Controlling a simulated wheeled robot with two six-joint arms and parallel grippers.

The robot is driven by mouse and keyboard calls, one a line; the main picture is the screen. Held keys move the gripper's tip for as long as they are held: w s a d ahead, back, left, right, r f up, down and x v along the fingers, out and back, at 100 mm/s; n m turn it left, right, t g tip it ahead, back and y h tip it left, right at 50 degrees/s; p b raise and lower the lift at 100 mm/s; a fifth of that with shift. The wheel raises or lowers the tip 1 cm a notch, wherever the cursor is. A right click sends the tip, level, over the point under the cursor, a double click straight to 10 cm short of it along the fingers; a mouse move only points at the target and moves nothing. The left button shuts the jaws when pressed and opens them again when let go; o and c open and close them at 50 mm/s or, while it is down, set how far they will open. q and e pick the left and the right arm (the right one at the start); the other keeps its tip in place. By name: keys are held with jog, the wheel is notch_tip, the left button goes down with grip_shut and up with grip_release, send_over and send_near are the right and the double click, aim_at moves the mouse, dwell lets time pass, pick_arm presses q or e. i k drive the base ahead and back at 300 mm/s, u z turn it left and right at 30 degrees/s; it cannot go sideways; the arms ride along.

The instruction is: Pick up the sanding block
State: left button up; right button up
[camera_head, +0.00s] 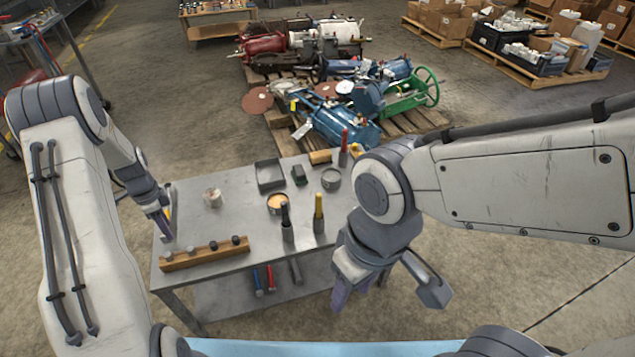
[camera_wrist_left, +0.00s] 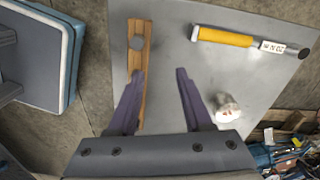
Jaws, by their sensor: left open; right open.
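A small dark block (camera_head: 299,175) lies on the grey metal table (camera_head: 235,275), between a dark square tray and a round tin. A tan block (camera_head: 320,157) lies at the table's far edge. I cannot tell for sure which of the two is the sanding block. My left gripper (camera_head: 164,222) is over the table's left edge, well left of both blocks. In the left wrist view its purple fingers (camera_wrist_left: 158,98) are apart and empty. My right gripper (camera_head: 390,288) is open and empty at the table's near right side.
A wooden strip with knobs (camera_head: 205,253), a white jar (camera_head: 212,197), a tray (camera_head: 270,175), tins and upright handled tools (camera_head: 287,223) share the table. A yellow-handled tool (camera_wrist_left: 225,37) lies near the left gripper. Loaded pallets (camera_head: 400,122) stand behind.

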aim_at(323, 157)
jog(key=u, duration=0.15)
jog(key=k, duration=0.25)
jog(key=z, duration=1.2)
jog(key=i, duration=1.6)
jog(key=u, duration=0.6)
